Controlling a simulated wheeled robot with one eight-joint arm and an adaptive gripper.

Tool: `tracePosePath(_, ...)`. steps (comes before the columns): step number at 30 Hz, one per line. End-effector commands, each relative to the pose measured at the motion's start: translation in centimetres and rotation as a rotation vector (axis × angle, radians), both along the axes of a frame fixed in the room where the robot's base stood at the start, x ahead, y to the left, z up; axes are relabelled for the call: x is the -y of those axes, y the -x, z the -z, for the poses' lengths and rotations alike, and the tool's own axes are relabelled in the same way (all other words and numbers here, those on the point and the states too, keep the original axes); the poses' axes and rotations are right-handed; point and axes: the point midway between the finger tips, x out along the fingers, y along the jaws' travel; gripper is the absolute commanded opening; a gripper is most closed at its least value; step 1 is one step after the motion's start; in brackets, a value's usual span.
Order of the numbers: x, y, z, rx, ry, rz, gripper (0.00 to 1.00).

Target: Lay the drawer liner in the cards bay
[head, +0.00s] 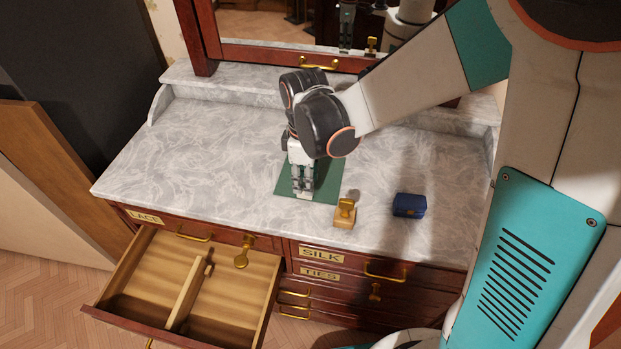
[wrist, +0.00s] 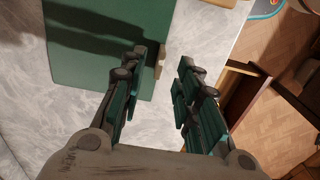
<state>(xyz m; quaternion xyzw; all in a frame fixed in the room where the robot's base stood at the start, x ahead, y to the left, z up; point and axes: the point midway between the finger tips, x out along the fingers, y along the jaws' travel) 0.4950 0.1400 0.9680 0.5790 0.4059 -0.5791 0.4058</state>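A flat green sheet (head: 325,178), which looks like the drawer liner, lies on the marble dresser top; it also shows in the wrist view (wrist: 95,40). My gripper (head: 303,192) points down over its left part in the head view and hides some of it. In the wrist view my gripper (wrist: 163,75) has its fingers apart with nothing gripped, near one edge of the sheet. The open drawer (head: 118,318), labelled LACE, is empty and has a wooden divider (head: 187,294) making two bays. No cards label is readable.
A small wooden block with a brass top (head: 345,213) stands beside the sheet's near right corner. A blue box (head: 409,205) is further right. Closed drawers labelled SILK (head: 321,254) and TIES (head: 320,273) are at right. The left marble top (head: 190,165) is clear.

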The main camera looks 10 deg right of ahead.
Motion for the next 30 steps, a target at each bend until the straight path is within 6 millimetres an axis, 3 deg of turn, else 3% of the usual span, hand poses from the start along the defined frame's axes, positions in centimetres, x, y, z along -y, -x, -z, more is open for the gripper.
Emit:
tracePosePath(12, -0.4, -0.1, 4.9, 0.0, 0.0, 0.0, 0.3)
tracePosePath(20, -0.4, -0.1, 4.9, 0.0, 0.0, 0.0, 0.3)
tracePosePath(24, -0.4, -0.1, 4.9, 0.0, 0.0, 0.0, 0.01)
tracePosePath(30, -0.4, -0.1, 4.9, 0.0, 0.0, 0.0, 0.0)
